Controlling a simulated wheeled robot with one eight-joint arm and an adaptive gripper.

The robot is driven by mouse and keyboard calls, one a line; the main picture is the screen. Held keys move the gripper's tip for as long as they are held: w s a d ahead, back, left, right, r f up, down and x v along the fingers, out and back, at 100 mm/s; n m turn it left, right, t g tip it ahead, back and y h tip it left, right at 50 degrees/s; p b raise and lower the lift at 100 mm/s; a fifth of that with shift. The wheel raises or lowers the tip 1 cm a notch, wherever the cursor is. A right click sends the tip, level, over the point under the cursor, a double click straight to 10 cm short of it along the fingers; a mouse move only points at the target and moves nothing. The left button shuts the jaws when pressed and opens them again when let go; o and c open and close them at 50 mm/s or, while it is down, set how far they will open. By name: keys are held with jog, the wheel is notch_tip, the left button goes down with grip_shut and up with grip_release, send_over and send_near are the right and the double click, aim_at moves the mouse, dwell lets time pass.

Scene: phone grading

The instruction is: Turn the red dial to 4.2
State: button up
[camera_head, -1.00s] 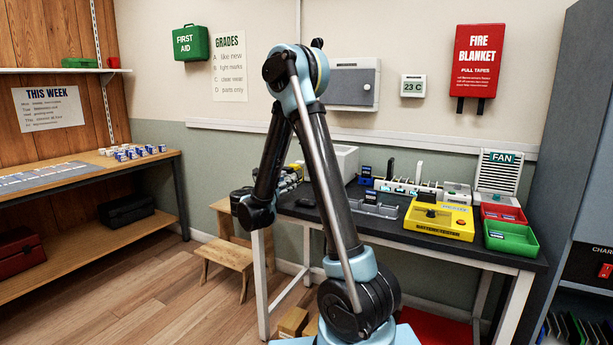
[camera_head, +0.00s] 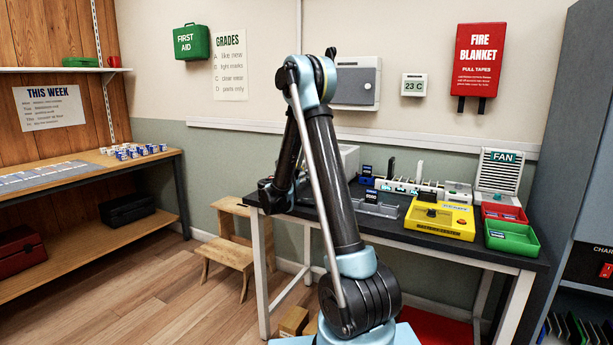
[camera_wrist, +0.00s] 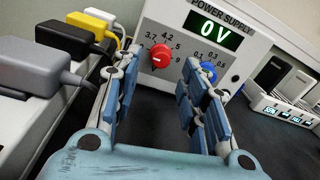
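The red dial (camera_wrist: 160,55) sits on the front of the white power supply (camera_wrist: 232,66) in the wrist view. Numbers 3.7, 4.2, 5 and 9 are printed around it. A pale mark shows on the dial's left part; I cannot tell exactly which number it points to. The display (camera_wrist: 214,26) reads 0 V. My gripper (camera_wrist: 160,68) is open and empty, its blue-padded fingers apart on either side of the dial in the picture. The dial appears beyond the fingertips, with no contact visible. In the head view, my arm partly hides the power supply (camera_head: 350,158).
A blue dial (camera_wrist: 208,72) sits right of the red one, close behind my right finger. Black, grey and yellow plugs (camera_wrist: 88,24) stand in a strip at left. A yellow tester (camera_head: 440,218) and red and green trays (camera_head: 512,238) are on the bench at right.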

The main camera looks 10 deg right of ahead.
jog(key=shift+x, duration=1.8)
jog(key=shift+c, duration=0.3)
grip_shut()
